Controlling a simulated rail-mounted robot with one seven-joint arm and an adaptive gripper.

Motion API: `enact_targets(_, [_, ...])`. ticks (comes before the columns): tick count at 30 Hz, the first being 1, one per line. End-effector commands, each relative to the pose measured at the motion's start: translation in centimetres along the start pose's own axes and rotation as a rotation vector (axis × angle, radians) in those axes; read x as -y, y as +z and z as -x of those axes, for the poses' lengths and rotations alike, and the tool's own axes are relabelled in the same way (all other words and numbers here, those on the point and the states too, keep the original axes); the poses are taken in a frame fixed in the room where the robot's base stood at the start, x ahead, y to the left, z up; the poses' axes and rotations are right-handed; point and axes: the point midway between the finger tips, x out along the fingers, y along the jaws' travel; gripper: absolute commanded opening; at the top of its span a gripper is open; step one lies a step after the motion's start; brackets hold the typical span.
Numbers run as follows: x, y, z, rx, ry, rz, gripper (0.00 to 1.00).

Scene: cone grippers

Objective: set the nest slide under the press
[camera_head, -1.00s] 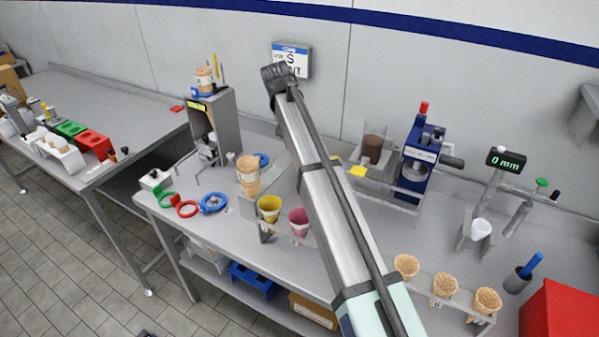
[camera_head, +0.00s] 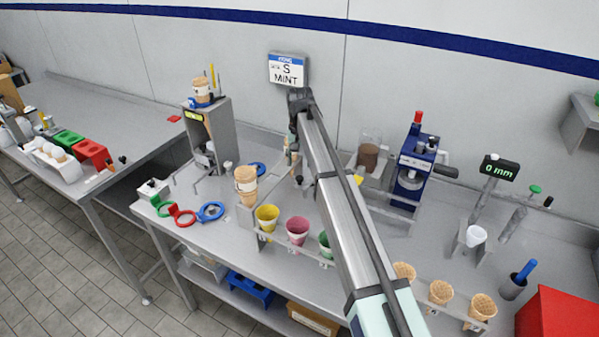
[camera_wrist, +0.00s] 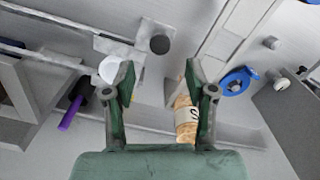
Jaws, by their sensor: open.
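My gripper (camera_wrist: 158,82) is open and empty in the wrist view, its two green fingers apart. What looks like the nest slide (camera_wrist: 124,46) is a pale plate with a round dark knob (camera_wrist: 160,44), just beyond the fingertips; a white cup-like nest (camera_wrist: 108,70) shows beside the left finger. A dark knob (camera_head: 299,180) also shows beside my arm in the head view. The blue press (camera_head: 412,170), with a red top and a dark side lever, stands right of my arm. Rails run in front of it. My arm hides much of the slide area.
A wafer cone labelled S (camera_wrist: 187,118) stands close by the right finger. A blue ring (camera_wrist: 236,80) lies further right, near a grey dispenser (camera_head: 222,130). Coloured cups (camera_head: 297,230) stand in a front rack. Wafer cones (camera_head: 440,292) stand at front right.

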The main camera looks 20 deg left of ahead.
Motion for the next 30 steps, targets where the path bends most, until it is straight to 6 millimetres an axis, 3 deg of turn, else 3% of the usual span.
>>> enact_targets(6, [0.0, 0.1, -3.8, 0.001, 0.001, 0.0, 0.56])
enact_targets(12, [0.0, 0.0, -5.9, 0.0, 0.0, 0.0, 0.56])
enact_targets(24, [0.0, 0.0, -6.6, -0.001, 0.0, 0.0, 0.56])
enact_targets(26, [0.0, 0.0, -6.6, -0.001, 0.0, 0.0, 0.38])
enact_targets(29, [0.0, 0.0, -6.6, -0.001, 0.0, 0.0, 0.03])
enact_targets(30, [0.0, 0.0, -6.6, 0.0, 0.0, 0.0, 0.0])
